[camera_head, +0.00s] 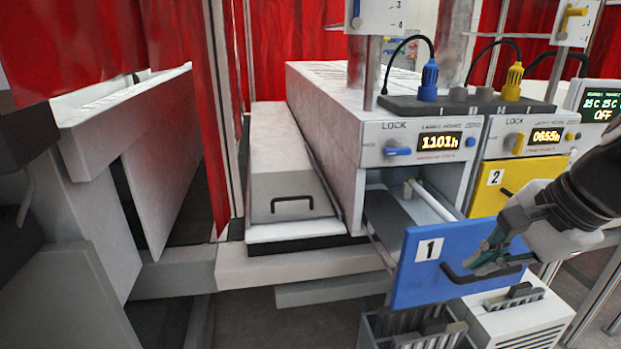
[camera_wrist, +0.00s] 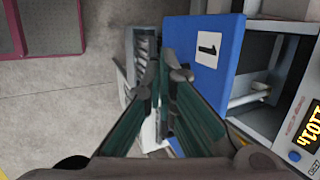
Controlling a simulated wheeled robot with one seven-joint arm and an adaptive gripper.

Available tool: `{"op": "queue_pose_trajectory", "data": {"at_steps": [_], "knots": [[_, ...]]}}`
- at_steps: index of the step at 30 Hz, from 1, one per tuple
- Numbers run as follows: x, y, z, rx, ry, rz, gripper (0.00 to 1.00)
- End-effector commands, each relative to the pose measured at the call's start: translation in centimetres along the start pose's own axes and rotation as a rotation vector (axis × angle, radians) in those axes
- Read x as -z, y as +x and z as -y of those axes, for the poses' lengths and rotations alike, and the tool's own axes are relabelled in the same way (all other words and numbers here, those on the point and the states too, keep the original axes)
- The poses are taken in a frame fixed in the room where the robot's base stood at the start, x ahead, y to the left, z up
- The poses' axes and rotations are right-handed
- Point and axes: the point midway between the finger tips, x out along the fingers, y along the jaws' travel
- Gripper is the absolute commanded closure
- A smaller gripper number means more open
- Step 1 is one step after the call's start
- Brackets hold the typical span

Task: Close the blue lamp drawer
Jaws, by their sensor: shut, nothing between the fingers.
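The blue lamp drawer (camera_head: 425,283) has a blue front with a white label "1" and a dark bar handle (camera_head: 470,275). It stands pulled out of its lamp housing (camera_head: 440,150), and the open cavity shows behind the front. My gripper (camera_head: 488,262) is in front of the right part of the blue front, close to the handle. I cannot tell whether it touches. In the wrist view the fingers (camera_wrist: 160,72) are shut with nothing between them, beside the edge of the blue front (camera_wrist: 203,72).
The yellow drawer (camera_head: 515,198), labelled "2", is to the right, partly behind my arm. A blue lock knob (camera_head: 397,151) sits above the open cavity. Grey finned boxes (camera_head: 415,328) stand below the blue front. A grey cover with a handle (camera_head: 290,200) lies to the left.

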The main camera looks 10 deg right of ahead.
Motion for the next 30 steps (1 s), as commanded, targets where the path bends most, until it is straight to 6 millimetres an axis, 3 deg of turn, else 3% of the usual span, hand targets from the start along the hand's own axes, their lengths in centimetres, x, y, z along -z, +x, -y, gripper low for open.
{"op": "queue_pose_trajectory", "data": {"at_steps": [1,8,12,15,19,23,30], "knots": [[2.2,0.7,-0.1,0.019,0.158,0.01,1.0],[11.5,1.7,-1.2,0.164,0.83,0.064,1.0],[17.1,1.6,-3.3,0.271,1.191,0.1,1.0],[19.9,1.3,-4.9,0.337,1.378,0.124,1.0],[22.1,1.0,-6.3,0.392,1.52,0.145,1.0],[22.5,1.1,-6.3,0.403,1.543,0.15,1.0],[22.9,4.2,-5.3,0.397,1.54,0.151,1.0]]}}
